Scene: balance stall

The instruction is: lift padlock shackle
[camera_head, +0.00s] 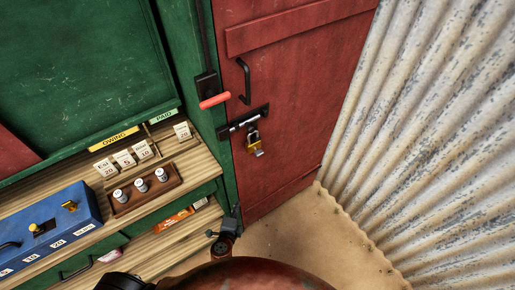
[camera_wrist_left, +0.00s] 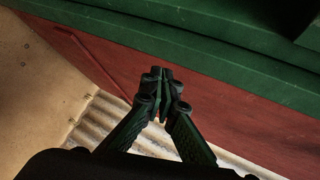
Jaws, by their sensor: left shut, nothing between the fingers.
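A brass padlock (camera_head: 255,146) hangs from the dark bolt latch (camera_head: 243,121) on the red door. Its small shackle shows at the top, passing up to the latch. I cannot tell whether it is locked or loose. My left gripper (camera_head: 228,222) is near the door's lower left edge, below the padlock in the picture and apart from it. In the left wrist view its fingers (camera_wrist_left: 165,75) are shut together and empty, in front of the red door and green frame. The padlock does not show there. My right gripper is not in view.
The red door (camera_head: 290,95) has a black handle (camera_head: 245,80). A red-gripped lever (camera_head: 214,100) sticks out from the green frame. A wooden counter (camera_head: 190,160) with cards, weights and a blue box (camera_head: 50,228) is at left. A corrugated wall (camera_head: 430,130) stands right; sandy floor (camera_head: 300,235) is clear.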

